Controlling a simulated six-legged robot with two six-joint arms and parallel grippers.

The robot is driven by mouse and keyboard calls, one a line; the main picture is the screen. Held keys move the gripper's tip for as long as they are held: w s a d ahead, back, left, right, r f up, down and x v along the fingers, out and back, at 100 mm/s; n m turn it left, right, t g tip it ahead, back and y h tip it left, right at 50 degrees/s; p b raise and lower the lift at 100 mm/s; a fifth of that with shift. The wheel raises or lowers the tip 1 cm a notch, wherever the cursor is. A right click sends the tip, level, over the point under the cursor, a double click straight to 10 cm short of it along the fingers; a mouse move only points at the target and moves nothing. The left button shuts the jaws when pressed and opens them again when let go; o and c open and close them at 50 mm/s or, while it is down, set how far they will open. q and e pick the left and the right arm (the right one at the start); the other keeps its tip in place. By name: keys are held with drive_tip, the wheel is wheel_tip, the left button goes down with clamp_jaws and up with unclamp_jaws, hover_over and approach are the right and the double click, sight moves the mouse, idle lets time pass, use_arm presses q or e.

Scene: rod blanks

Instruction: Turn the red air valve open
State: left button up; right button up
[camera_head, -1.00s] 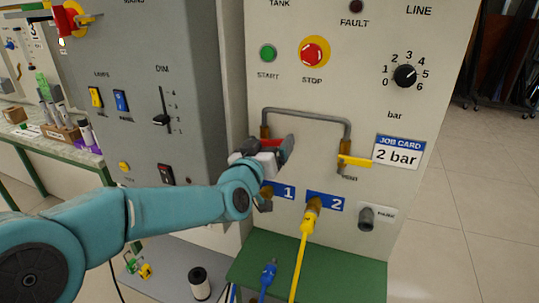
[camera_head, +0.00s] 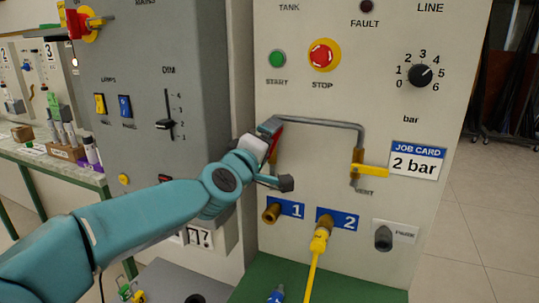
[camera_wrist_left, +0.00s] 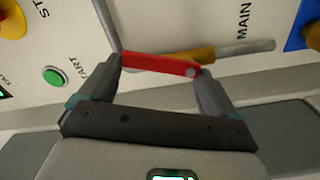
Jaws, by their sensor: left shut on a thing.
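The red air valve handle (camera_wrist_left: 160,64) lies between the fingers of my left gripper (camera_wrist_left: 162,76) in the left wrist view. One fingertip is at each end of the handle, and the gripper is shut on it. The handle's pivot sits on a brass valve body (camera_wrist_left: 195,55), and the handle runs roughly in line with the pipe there. In the head view the red handle (camera_head: 276,139) stands roughly upright, partly hidden by my left gripper (camera_head: 270,133). My right gripper is not in view.
A grey pipe (camera_head: 320,123) links the red valve to a yellow-handled vent valve (camera_head: 371,170). Below are port 1 (camera_head: 271,213) and port 2, with a yellow hose (camera_head: 314,265). A job card (camera_head: 415,161) reads 2 bar. A red stop button (camera_head: 323,55) is above.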

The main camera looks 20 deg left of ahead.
use_arm(q)
drive_tip(key=shift+a+f+n+b, duration=0.1)
drive_tip(key=shift+a+n+b, duration=0.15)
drive_tip(key=shift+n, duration=0.5)
drive_tip(key=shift+a+r+n+b, duration=0.1)
drive_tip(key=shift+a+n+b, duration=0.1)
drive_tip(key=shift+n+b, duration=0.35)
drive_tip(key=shift+a+f+n+b, duration=0.1)
drive_tip(key=shift+a+n+b, duration=0.1)
drive_tip(key=shift+n, duration=0.7)
drive_tip(key=o, duration=1.2)
drive_tip(key=shift+s, duration=0.1)
drive_tip(key=s, duration=1.6)
drive_tip(key=shift+a+p, duration=0.3)
drive_tip(key=shift+p, duration=0.15)
drive_tip(key=shift+s, duration=0.15)
